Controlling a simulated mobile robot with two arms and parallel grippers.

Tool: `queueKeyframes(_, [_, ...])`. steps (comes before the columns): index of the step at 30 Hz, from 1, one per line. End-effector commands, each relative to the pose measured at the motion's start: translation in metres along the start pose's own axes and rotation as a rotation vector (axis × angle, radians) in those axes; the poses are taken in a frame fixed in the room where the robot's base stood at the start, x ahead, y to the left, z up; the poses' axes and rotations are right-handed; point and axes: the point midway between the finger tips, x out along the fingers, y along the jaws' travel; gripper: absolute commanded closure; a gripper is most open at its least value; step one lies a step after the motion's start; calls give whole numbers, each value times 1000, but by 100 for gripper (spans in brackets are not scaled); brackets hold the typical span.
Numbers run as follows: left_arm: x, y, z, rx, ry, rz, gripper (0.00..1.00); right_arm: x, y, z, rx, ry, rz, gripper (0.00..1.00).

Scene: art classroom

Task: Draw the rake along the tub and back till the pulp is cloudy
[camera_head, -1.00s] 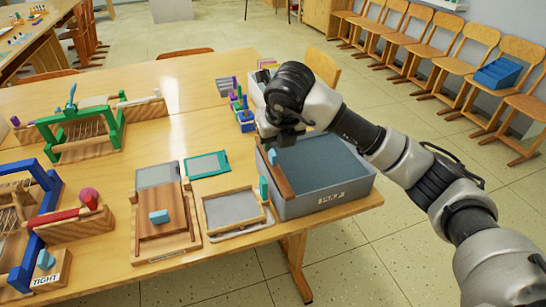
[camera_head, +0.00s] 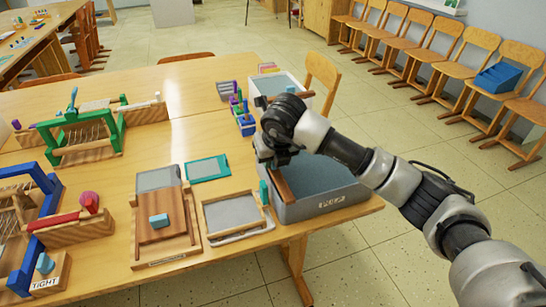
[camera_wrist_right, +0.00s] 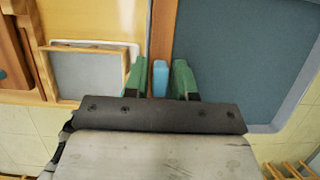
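The grey tub (camera_head: 325,207), labelled PULP, stands at the table's right edge with flat blue-grey pulp (camera_head: 325,172) in it. The rake (camera_head: 284,187), a brown wooden bar, lies along the tub's left side. In the right wrist view its light blue handle (camera_wrist_right: 160,78) stands between my right gripper's green fingers (camera_wrist_right: 160,80). A narrow gap shows on each side, so the gripper is open around the handle. In the head view my right gripper (camera_head: 272,160) is over the bar and hides the handle. My left gripper is not in view.
Left of the tub are a framed screen (camera_head: 234,232) and a wooden board with a blue block (camera_head: 158,220). A teal-framed screen (camera_head: 207,168) lies behind. A pale bin (camera_head: 291,84) stands beyond the tub. Green and blue loom frames fill the table's left.

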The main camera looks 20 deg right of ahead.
Motion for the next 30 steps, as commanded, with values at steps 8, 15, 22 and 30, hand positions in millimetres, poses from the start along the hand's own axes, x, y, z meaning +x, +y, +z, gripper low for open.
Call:
queueKeyframes(8, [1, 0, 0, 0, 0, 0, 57, 0, -2, 0, 1, -1, 0, 100])
queueKeyframes(15, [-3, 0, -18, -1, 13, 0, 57, 1, -36, 0, 4, -2, -3, 100])
queueKeyframes(22, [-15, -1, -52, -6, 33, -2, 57, 1, -101, 0, 7, -3, -5, 100])
queueKeyframes(30, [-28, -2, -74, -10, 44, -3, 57, -1, -175, 0, 7, -3, -3, 100])
